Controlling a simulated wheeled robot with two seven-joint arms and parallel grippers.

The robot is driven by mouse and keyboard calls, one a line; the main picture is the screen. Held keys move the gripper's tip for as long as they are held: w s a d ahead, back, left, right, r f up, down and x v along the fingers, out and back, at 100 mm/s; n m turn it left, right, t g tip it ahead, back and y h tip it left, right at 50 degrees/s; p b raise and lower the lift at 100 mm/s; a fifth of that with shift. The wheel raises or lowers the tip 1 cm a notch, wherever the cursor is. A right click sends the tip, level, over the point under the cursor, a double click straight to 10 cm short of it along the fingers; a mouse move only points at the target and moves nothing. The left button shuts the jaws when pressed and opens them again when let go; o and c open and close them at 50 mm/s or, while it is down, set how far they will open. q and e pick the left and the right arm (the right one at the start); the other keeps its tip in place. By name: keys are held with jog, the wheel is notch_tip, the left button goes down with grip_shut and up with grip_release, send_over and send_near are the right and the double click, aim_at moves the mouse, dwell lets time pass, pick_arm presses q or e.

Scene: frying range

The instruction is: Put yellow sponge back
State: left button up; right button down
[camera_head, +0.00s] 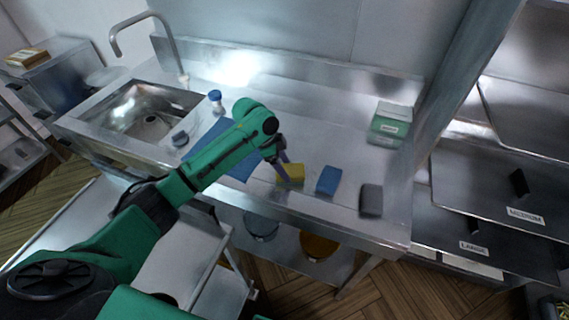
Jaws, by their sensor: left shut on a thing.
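The yellow sponge (295,172) is at the front of the steel counter (330,217), to the left of a blue sponge (328,180). My left gripper (284,178) reaches down over its left side and is shut on it. The fingers hide part of the sponge. I cannot tell whether it rests on the counter or is just above it. A grey sponge (371,200) lies further right in the same row. My right gripper is not in view.
A sink (140,115) with a tall tap (150,20) is at the left. A blue mat (238,170) lies partly under my left arm. A green box (389,125) stands back right, near shelves (490,195).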

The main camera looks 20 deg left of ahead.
pick_arm(q)
jog(key=o, duration=1.2)
jog(key=shift+w, duration=0.1)
jog(key=shift+c, duration=0.2)
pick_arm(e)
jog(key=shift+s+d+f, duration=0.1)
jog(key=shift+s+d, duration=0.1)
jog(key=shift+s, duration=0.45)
pick_arm(q)
jog(key=b+v, duration=0.2)
jog(key=v, duration=1)
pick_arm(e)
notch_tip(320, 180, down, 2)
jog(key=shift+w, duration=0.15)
